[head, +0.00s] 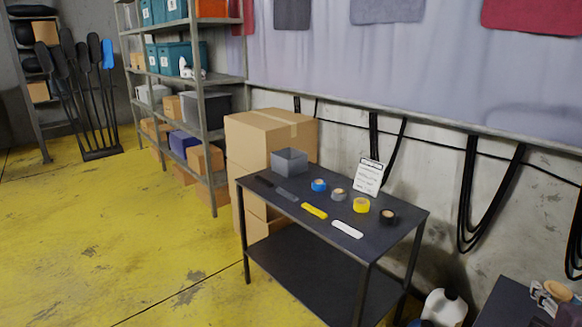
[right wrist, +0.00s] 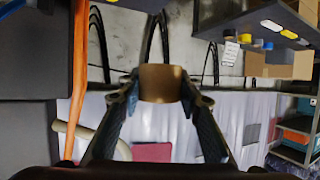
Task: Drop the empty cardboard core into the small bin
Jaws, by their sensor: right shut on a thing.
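The small grey open bin (head: 289,161) stands on the back left of the dark table (head: 268,204); its inside floor is hidden. My right gripper (head: 552,299) is partly in the head view at the lower right edge, well to the right of that table. It holds the brown cardboard core (head: 558,290). In the right wrist view the core (right wrist: 160,83) sits between the two fingertips, with one finger on each side. The core is clear of the bin. My left gripper is not in view.
Blue (head: 319,185), grey (head: 338,195), yellow (head: 361,205) and black (head: 388,217) tape rolls and several flat strips lie on the table. A paper sign (head: 368,177) stands behind them. Cardboard boxes (head: 268,135) stand behind the table. A white jug (head: 444,307) is at lower right.

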